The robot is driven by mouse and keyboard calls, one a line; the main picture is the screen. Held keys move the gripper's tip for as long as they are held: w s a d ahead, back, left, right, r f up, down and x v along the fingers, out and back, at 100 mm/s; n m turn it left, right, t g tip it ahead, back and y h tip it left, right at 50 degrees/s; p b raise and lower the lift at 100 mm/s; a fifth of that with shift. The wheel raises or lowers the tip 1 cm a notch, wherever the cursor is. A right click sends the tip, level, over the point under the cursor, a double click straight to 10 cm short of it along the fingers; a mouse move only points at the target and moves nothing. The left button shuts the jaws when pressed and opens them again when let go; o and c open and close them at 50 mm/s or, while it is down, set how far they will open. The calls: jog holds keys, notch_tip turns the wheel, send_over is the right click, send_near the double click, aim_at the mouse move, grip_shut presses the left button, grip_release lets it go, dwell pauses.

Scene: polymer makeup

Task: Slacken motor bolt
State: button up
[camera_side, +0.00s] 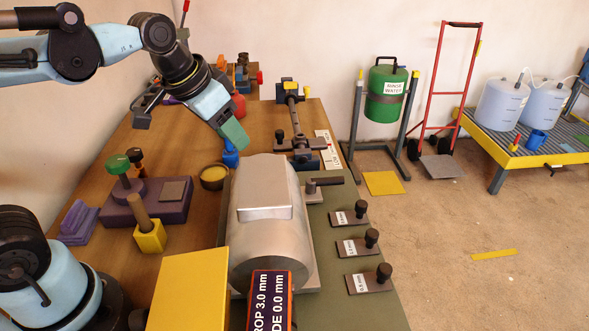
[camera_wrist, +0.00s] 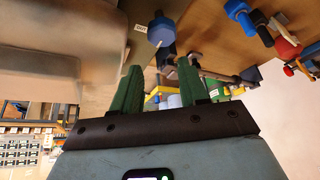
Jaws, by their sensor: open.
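The motor (camera_side: 268,240) is a large grey cylinder with a flat top plate, lying on a green base at the table's front right. A blue knob-like part (camera_side: 230,155), possibly the motor bolt, stands at its far left end; its shaft is hidden. My gripper (camera_side: 236,135) has green fingers and hangs just above and beside this blue part. In the wrist view the two green fingers (camera_wrist: 157,80) are apart with nothing between them. A blue head (camera_wrist: 161,31) shows beyond the fingertips, apart from them, beside a small white tag (camera_wrist: 140,28).
A purple block with knobs (camera_side: 160,205), a small round bowl (camera_side: 214,176) and a yellow block (camera_side: 150,238) stand left of the motor. A dark clamp-like fixture (camera_side: 300,147) stands behind it. Several tagged black-knobbed gauges (camera_side: 352,218) line the right edge. A yellow panel (camera_side: 188,292) stands in front.

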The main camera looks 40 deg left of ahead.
jog(key=w+d+r+m+g, duration=0.3)
jog(key=w+d+r, duration=0.15)
jog(key=w, duration=0.35)
jog(key=m+g+h, duration=0.1)
jog(key=m+g, duration=0.3)
send_near(327, 184)
jog(key=f, duration=0.5)
jog(key=d+f, duration=0.1)
jog(key=f, duration=0.1)
jog(key=shift+w+f, duration=0.1)
jog(key=shift+f, duration=0.1)
grip_shut()
